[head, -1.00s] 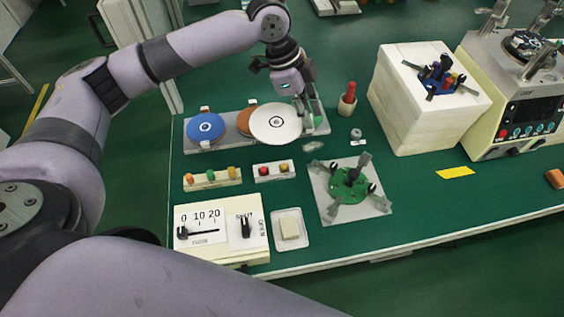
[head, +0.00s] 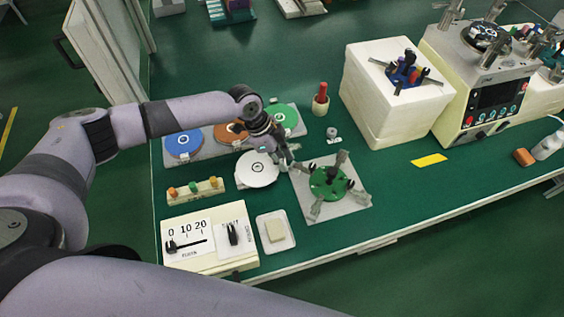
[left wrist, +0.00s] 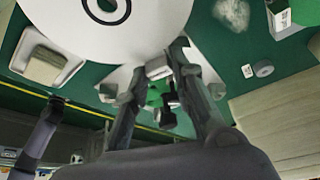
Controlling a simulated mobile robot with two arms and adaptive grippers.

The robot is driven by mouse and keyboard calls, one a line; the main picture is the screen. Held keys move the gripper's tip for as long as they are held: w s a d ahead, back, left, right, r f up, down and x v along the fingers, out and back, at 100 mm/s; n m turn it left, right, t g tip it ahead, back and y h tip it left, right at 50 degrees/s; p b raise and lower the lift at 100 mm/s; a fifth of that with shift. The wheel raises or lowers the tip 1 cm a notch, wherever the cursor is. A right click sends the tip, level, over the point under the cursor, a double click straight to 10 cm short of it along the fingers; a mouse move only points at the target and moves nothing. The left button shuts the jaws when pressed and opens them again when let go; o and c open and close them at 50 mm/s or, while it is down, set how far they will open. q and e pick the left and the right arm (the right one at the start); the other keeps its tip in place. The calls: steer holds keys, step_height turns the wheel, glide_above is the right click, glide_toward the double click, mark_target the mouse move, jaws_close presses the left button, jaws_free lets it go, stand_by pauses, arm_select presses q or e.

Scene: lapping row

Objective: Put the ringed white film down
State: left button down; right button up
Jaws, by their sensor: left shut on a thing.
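The ringed white film (head: 255,174) is a round white disc with a dark ring at its middle. In the head view it hangs between the row of coloured discs and the green-hubbed fixture. My left gripper (head: 288,162) is shut on its right edge. The left wrist view shows the film (left wrist: 90,38) large at the top, with the fingers (left wrist: 172,62) closed at a small pale tab by its rim. The film appears above the bench; its exact height cannot be told.
Blue (head: 183,143), orange (head: 228,133) and green (head: 284,115) discs sit on a grey holder behind. The green-hubbed fixture (head: 330,183) stands close on the right. A peg block (head: 196,190), dial panel (head: 205,238) and pad dish (head: 276,232) lie in front. A white block (head: 395,110) stands farther right.

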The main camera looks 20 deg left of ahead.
arm_select(q)
steer(key=shift+f, duration=0.8)
steer(key=shift+f+p, duration=0.3)
steer(key=shift+f, duration=0.35)
steer(key=shift+f, duration=0.2)
steer(key=c, duration=1.4)
jaws_free()
steer(key=shift+o, duration=0.2)
